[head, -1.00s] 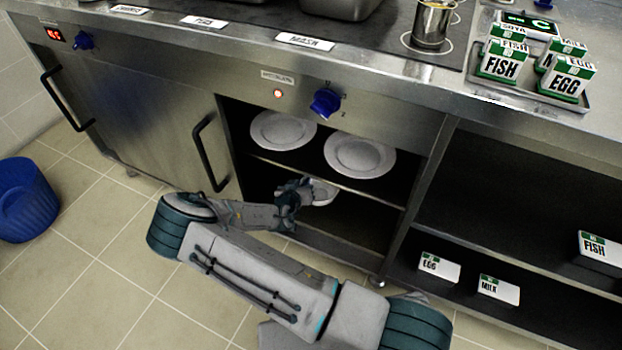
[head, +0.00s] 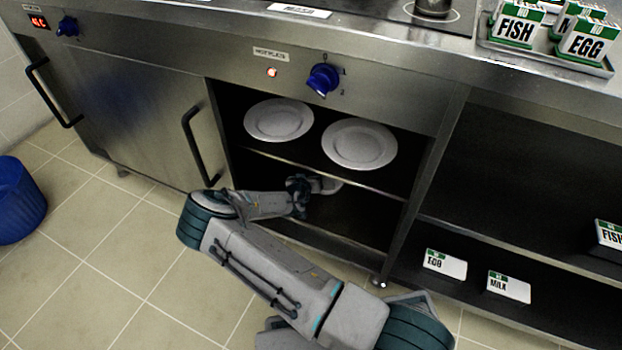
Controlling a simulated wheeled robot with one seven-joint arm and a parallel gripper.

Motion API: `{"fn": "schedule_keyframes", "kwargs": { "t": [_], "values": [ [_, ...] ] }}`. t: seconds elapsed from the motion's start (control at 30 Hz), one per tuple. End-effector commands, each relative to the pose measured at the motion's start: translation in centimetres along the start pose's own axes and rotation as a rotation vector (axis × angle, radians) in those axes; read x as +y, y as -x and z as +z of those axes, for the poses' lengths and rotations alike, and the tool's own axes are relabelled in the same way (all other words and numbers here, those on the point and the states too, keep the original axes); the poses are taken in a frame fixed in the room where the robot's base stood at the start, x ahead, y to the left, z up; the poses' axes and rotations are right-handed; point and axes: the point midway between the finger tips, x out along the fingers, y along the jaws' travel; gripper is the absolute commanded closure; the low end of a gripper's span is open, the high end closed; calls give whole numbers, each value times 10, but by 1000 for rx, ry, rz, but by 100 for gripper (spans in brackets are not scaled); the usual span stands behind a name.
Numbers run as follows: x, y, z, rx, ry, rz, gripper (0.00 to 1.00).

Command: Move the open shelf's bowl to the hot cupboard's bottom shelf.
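The white bowl (head: 329,186) is inside the hot cupboard, below its upper shelf (head: 285,158) and above the bottom shelf (head: 345,222). My gripper (head: 312,185) reaches in from the left and is shut on the bowl's near side. The fingertips are small and dark, partly hidden by my own wrist. A gap under the bowl is hard to judge. The open shelf (head: 500,243) is the unit on the right, and no bowl shows on its visible part.
Two white plates (head: 279,120) (head: 359,144) lie on the upper shelf just above my gripper. The cupboard's right wall (head: 428,185) and the closed door's handle (head: 199,146) flank the opening. Allergen boxes (head: 445,264) (head: 508,287) sit on the open shelf's lower board.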

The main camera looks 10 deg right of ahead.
Motion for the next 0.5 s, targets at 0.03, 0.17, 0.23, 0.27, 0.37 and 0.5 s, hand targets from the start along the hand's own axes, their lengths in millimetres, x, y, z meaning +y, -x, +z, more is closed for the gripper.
{"fn": "schedule_keyframes", "kwargs": {
  "t": [0.03, 0.17, 0.23, 0.27, 0.37, 0.5],
  "values": [
    [0, -2, 1, 2, -1, 0, 100],
    [0, -1, -1, 2, -1, 0, 100],
    [0, -1, -1, 2, -1, 0, 100],
    [0, -1, -1, 2, -1, 0, 100],
    [-1, -2, 3, 1, -1, 0, 100],
    [-1, -2, 2, 0, -1, 0, 67]
  ]
}}
